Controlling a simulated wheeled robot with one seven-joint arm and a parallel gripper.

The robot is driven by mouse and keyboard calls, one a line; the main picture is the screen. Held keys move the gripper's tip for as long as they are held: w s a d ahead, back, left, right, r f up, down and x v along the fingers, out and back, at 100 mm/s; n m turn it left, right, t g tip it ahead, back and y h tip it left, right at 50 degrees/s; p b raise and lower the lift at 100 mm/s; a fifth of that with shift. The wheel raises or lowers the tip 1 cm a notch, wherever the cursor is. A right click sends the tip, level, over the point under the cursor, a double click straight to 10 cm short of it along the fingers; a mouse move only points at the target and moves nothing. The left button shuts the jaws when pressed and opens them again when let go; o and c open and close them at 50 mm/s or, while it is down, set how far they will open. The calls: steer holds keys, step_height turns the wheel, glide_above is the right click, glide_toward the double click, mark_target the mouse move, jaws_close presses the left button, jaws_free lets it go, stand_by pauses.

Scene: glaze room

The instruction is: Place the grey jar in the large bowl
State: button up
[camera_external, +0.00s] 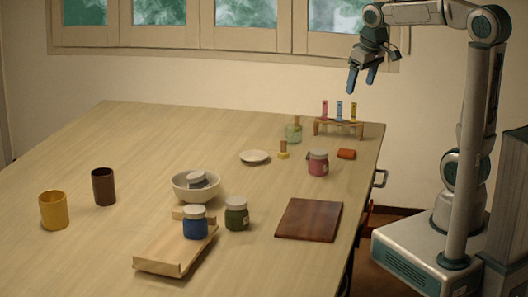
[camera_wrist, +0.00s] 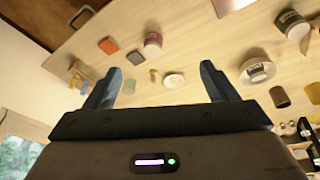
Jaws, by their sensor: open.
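The grey jar (camera_external: 197,181), with a pale lid, sits inside the large white bowl (camera_external: 182,193) on the table, its lower part hidden by the bowl's rim. It looks tilted, but I cannot tell for sure. The bowl (camera_wrist: 248,82) also shows in the wrist view, right of the fingers. My gripper (camera_external: 362,80) is high above the table's far right end, well apart from the bowl. Its two blue fingers (camera_wrist: 160,69) are spread, with nothing held between them.
A blue jar (camera_external: 195,224) stands on a wooden tray (camera_external: 160,262), beside an olive jar (camera_external: 237,215). Yellow (camera_external: 54,210) and brown (camera_external: 104,187) cups stand left. A pink jar (camera_external: 318,164), green bottle (camera_external: 294,131) and vial rack (camera_external: 338,128) are at the far right. A dark board (camera_external: 309,220) lies near the right edge.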

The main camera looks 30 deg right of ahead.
steer(key=s+d+f+m, duration=0.1)
steer(key=s+d+f, duration=0.2)
steer(key=s, duration=0.3)
steer(key=s+d+f+m, duration=0.2)
steer(key=s+d+f, duration=0.2)
steer(key=s, duration=0.3)
steer(key=shift+s+d+f+m+t, duration=0.25)
steer(key=shift+s+m+t, duration=0.05)
steer(key=shift+t, duration=0.1)
